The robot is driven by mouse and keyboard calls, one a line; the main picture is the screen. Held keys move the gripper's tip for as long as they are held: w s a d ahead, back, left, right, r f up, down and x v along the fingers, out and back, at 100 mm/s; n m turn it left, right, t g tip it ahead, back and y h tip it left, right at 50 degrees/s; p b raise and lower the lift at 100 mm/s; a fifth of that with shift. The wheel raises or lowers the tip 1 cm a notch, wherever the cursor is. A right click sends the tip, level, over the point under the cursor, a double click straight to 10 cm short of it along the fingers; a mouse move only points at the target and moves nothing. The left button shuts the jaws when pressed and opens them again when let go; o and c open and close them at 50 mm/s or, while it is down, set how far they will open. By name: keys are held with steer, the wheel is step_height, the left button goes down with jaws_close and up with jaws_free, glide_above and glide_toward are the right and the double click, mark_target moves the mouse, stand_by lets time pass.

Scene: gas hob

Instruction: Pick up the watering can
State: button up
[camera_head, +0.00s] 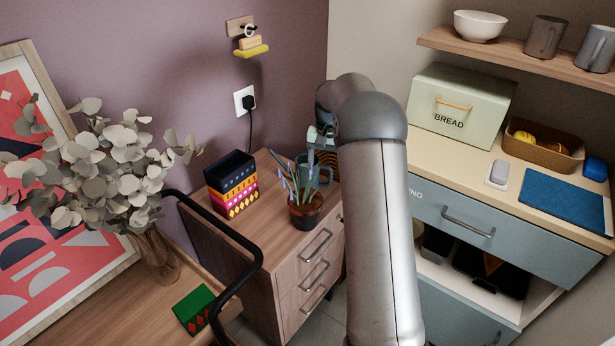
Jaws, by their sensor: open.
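A dark blue-grey vessel (319,174), which looks like the watering can, stands on the wooden drawer cabinet (283,258). It is behind and slightly right of a potted plant with blue flowers (306,212), whose leaves cover part of it. My arm rises from the bottom of the picture just to its right and bends over at the top. My gripper cannot be made out; the far end of the arm is hidden behind my own links, so its distance from the can cannot be told.
A patterned box (232,186) stands left of the plant. A pale green and striped item (322,146) is behind the can, partly hidden by my arm. A black rail (250,278) curves in front of the cabinet. The bread bin (460,106) is on the right counter.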

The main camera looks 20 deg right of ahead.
mark_target(324, 184)
step_height(324, 184, down, 7)
steer(key=shift+a+r, duration=0.1)
steer(key=shift+r, duration=0.1)
steer(key=shift+c, duration=0.2)
steer(key=shift+r, duration=0.1)
steer(key=c, duration=1.3)
